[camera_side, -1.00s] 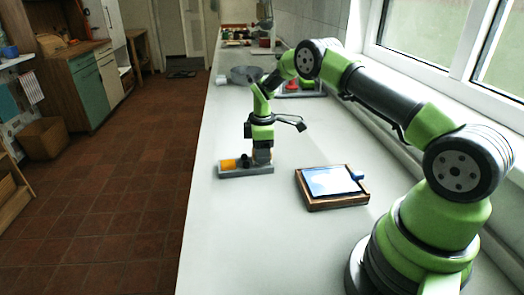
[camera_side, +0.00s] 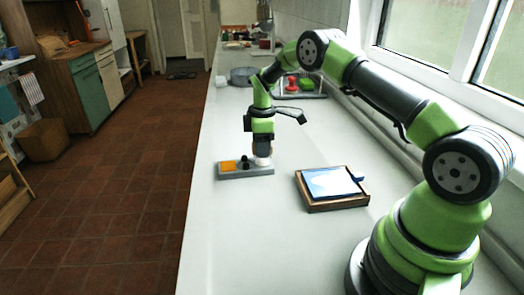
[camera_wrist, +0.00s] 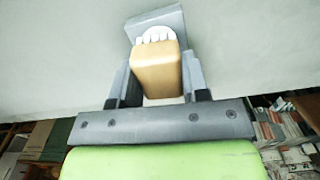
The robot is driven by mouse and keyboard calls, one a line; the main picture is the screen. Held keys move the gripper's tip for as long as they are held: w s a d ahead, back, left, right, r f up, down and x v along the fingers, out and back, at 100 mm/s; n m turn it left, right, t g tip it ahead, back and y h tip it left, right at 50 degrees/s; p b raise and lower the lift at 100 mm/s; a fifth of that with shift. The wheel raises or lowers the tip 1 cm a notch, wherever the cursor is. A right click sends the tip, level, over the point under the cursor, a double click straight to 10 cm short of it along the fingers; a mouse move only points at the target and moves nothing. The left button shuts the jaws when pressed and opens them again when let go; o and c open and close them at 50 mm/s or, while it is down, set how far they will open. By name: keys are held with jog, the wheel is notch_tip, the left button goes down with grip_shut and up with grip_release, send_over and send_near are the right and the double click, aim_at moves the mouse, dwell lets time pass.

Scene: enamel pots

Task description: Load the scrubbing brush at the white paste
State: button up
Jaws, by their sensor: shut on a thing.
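My gripper (camera_wrist: 158,88) is shut on the tan block of the scrubbing brush (camera_wrist: 158,68), which shows between its fingers in the wrist view. In the side view the brush (camera_side: 263,145) is nearly upright over the right end of a small grey tray (camera_side: 246,174). The white paste (camera_side: 262,161) shows at that end, just below the brush. I cannot tell whether brush and paste touch. A lumpy white patch also shows beyond the block in the wrist view; whether it is paste or bristles is unclear. The tray also holds orange paste (camera_side: 228,166) at left and a dark lump (camera_side: 245,162) in the middle.
A wooden-framed board with a pale blue-white top (camera_side: 332,183) lies to the right of the tray, nearer my base. A grey pan (camera_side: 244,76) and a rack with red and green items (camera_side: 298,84) stand farther back.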

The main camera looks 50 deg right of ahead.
jog(key=shift+r, duration=2.3)
